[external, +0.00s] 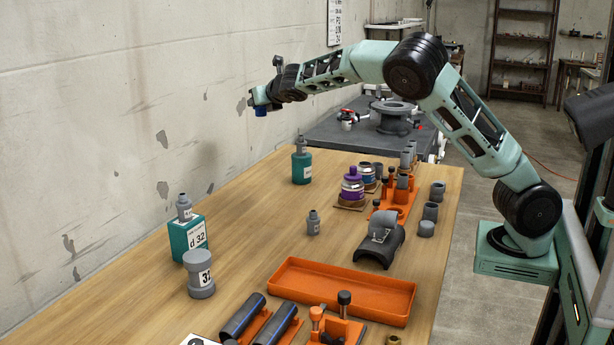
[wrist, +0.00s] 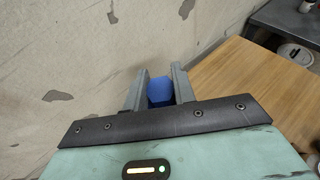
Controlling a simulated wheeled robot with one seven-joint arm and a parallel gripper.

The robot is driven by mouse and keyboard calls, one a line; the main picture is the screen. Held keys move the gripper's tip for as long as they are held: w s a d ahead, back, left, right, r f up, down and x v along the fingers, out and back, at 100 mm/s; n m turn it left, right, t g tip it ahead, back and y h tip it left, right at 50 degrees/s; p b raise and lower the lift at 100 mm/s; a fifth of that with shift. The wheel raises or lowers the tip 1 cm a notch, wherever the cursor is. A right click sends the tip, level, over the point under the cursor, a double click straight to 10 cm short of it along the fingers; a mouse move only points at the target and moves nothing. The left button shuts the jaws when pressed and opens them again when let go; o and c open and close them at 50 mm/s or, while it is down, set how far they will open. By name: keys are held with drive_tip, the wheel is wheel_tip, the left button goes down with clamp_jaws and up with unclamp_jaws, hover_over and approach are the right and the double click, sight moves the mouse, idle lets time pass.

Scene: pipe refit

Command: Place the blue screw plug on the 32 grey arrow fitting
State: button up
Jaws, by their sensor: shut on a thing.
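My gripper (external: 258,101) is high in the air over the far left of the wooden table, near the wall. It is shut on the blue screw plug (external: 261,111), which hangs below it. In the wrist view the plug (wrist: 160,91) shows between the two grey fingers of my gripper (wrist: 157,86). A grey fitting with a white label reading 32 (external: 199,275) stands upright on the table at the front left, well apart from my gripper. Any arrow on its label is too small to make out.
A teal block marked d 32 (external: 188,238) carries a small grey bottle-shaped piece (external: 184,207). A teal bottle (external: 301,167), a small grey bottle (external: 313,222), purple parts (external: 352,184) and an empty orange tray (external: 342,308) stand on the table. The table's left middle is fairly clear.

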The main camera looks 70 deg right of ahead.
drive_tip(key=w+a+r+n+t+y+p, duration=0.2)
drive_tip(key=a+n+y, duration=0.45)
drive_tip(key=a, duration=1.05)
drive_tip(key=n+g+y+p, duration=0.5)
drive_tip(key=n+g+y, duration=0.2)
drive_tip(key=n+y, duration=0.55)
hover_over(193, 256)
wheel_tip(193, 256, down, 13)
drive_tip(key=shift+r, duration=0.1)
drive_tip(key=shift+f, duration=2.25)
drive_tip(key=shift+f+b, duration=0.25)
drive_tip(key=shift+b, duration=0.1)
drive_tip(key=o, duration=1)
drive_tip(key=shift+r, duration=0.1)
